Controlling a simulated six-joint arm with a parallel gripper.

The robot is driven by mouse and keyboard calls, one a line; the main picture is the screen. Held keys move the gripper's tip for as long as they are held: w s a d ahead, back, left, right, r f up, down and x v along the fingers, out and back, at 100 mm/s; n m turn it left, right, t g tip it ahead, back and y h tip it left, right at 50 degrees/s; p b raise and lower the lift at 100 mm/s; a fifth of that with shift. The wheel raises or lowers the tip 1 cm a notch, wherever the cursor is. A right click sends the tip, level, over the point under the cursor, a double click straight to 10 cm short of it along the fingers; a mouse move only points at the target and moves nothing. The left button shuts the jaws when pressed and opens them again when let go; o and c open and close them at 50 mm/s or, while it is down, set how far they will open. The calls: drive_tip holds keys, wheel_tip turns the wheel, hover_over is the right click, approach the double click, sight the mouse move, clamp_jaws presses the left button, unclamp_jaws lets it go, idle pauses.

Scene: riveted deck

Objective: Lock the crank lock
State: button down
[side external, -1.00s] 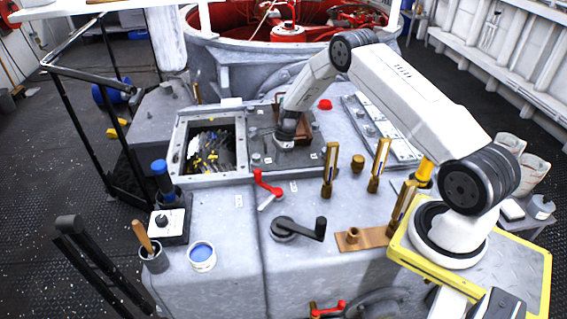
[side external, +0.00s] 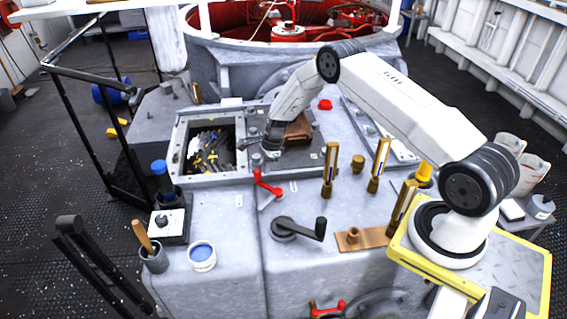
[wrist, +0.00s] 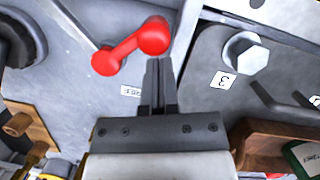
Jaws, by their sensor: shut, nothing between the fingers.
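A red crank handle (side external: 266,186) stands on the grey deck block, just in front of the framed opening. In the wrist view the red crank (wrist: 122,53) has a round knob at its right end. A small white label lies on the deck below it. My gripper (side external: 267,155) is above the block, just behind the crank. In the wrist view my gripper (wrist: 160,62) is shut and empty, with its fingertips pointing at the knob. I cannot tell whether they touch it. A dark grey crank (side external: 298,230) sits nearer the camera.
A framed opening (side external: 178,150) with dark contents is left of my gripper. A brown block (side external: 299,132) lies behind it to the right. Upright brass posts (side external: 329,170) stand to the right. A bolt (wrist: 246,52) and a label marked 3 are near the fingers.

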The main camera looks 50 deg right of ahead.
drive_tip(key=shift+w+a+n, duration=0.15)
drive_tip(key=shift+a+n, duration=0.35)
drive_tip(key=shift+n, duration=0.2)
drive_tip(key=a+n, duration=0.1)
drive_tip(key=n+g, duration=0.1)
drive_tip(key=n, duration=0.1)
drive_tip(key=shift+w+a, duration=0.15)
drive_tip(key=shift+a, duration=0.25)
drive_tip(key=shift+s+a+n+g, duration=0.1)
drive_tip(key=shift+a+n+g, duration=0.1)
drive_tip(key=shift+a+n, duration=0.45)
drive_tip(key=shift+s+a+n+g, duration=0.1)
drive_tip(key=shift+a+n+g, duration=0.15)
drive_tip(key=shift+n, duration=0.7)
drive_tip(key=shift+s+a+n+g, duration=0.15)
drive_tip(key=shift+a+n, duration=0.35)
drive_tip(key=shift+n, duration=0.3)
drive_tip(key=shift+w+d, duration=0.1)
drive_tip(key=shift+w+d, duration=0.25)
drive_tip(key=shift+d, duration=0.65)
drive_tip(key=shift+w+d, duration=0.25)
drive_tip(key=shift+d, duration=0.65)
drive_tip(key=s+v, duration=0.1)
drive_tip(key=v, duration=0.9)
drive_tip(key=shift+w, duration=0.4)
drive_tip(key=shift+r, duration=0.1)
